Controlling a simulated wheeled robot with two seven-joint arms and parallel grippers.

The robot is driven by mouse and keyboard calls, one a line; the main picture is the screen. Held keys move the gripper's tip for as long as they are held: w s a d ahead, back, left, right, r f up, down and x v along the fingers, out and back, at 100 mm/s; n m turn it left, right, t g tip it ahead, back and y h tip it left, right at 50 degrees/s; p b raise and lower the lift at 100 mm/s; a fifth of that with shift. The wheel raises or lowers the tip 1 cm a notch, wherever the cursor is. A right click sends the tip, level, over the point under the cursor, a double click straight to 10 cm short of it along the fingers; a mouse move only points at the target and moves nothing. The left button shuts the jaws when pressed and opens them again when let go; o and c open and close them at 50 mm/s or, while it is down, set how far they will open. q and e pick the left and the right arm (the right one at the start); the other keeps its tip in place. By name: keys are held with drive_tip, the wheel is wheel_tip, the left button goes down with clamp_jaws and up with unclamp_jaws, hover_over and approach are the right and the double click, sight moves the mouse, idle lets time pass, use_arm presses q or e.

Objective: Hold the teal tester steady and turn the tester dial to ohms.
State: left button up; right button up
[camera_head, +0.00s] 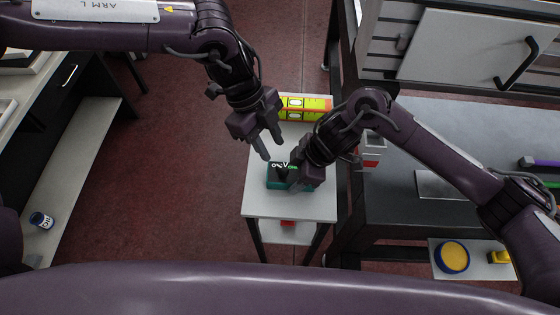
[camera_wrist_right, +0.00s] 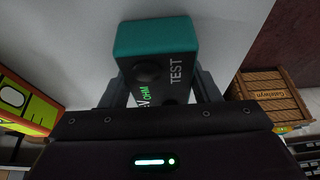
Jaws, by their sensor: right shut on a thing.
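The teal tester (camera_head: 273,185) lies on the small white table (camera_head: 262,208). In the right wrist view the tester (camera_wrist_right: 153,36) shows its dark face, with "TEST" and a green "OHM" label. The dark round dial (camera_wrist_right: 148,73) stands out from that face; which mark it points at I cannot tell. My right gripper (camera_wrist_right: 160,92) is shut on the tester, one finger on each side. My right gripper (camera_head: 297,176) hides part of the tester in the head view. My left gripper (camera_head: 271,147) is open and empty, above the tester and a little behind it.
A grey workbench (camera_head: 405,135) is close on the right. A brown wooden crate (camera_wrist_right: 268,92) shows in the right wrist view. The table's front part is clear.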

sight(282, 167)
use_arm(q)
drive_tip(key=x, duration=0.7)
clamp_jaws()
